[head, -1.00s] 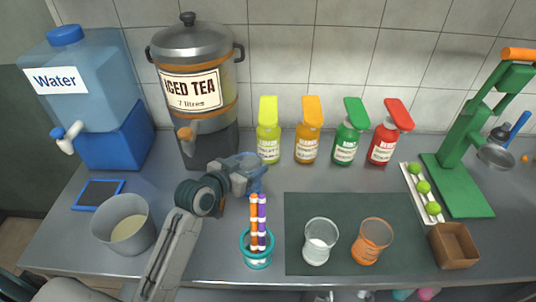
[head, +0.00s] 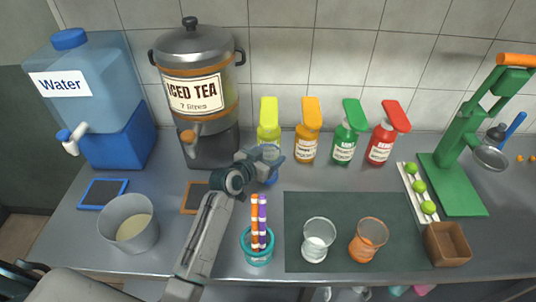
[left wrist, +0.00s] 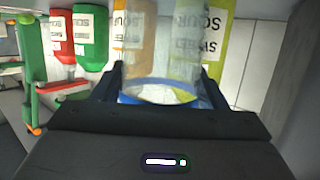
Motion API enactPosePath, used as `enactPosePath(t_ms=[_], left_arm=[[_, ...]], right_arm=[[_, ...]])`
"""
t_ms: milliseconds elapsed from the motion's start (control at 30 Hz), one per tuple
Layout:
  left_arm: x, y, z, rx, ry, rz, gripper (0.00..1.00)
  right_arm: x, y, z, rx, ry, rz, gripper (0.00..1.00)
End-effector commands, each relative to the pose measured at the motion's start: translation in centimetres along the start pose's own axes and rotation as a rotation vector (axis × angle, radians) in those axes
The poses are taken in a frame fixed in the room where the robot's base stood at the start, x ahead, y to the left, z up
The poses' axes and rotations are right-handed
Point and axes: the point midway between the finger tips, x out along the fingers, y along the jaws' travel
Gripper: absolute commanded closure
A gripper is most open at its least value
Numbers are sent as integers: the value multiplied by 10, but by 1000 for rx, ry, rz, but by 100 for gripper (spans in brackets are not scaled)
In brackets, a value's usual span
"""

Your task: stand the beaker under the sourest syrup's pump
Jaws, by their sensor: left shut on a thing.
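My left gripper (head: 270,160) is shut on a clear beaker with a blue rim or base (left wrist: 160,92). The beaker is mostly hidden by the gripper in the head view, in front of the yellow syrup bottle (head: 269,120). Beside that bottle stand the orange (head: 307,145), green (head: 343,148) and red (head: 380,148) pump bottles in a row at the wall. In the left wrist view, upside down, the orange and yellow bottles show behind and through the beaker. Their labels are only partly readable. My right gripper is not in view.
A cup of striped sticks (head: 258,256) stands below my left arm. A dark mat (head: 300,205) holds two glasses. An iced tea urn (head: 207,140) and water dispenser (head: 125,140) stand left; a green press (head: 455,180) stands right. Counter before the bottles is mostly clear.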

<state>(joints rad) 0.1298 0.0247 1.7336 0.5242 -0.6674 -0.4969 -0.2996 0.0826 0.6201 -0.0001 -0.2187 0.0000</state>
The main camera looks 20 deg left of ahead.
Motion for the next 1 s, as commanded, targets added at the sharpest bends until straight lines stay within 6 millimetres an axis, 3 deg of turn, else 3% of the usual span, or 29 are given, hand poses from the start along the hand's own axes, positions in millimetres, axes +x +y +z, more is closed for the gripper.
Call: enactPosePath(t_ms=[167,200,300,667,767,1000], left_arm=[[1,0,3,0,1,0,75],[0,0,2,0,0,0,26],[0,0,2,0,0,0,12],[-4,0,1,1,0,-1,12],[-17,-1,2,4,0,-1,12],[-67,0,2,6,0,-1,12]], right_arm=[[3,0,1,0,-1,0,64],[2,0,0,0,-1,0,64],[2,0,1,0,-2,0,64],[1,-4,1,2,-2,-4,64],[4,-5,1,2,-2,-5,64],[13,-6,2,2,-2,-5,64]])
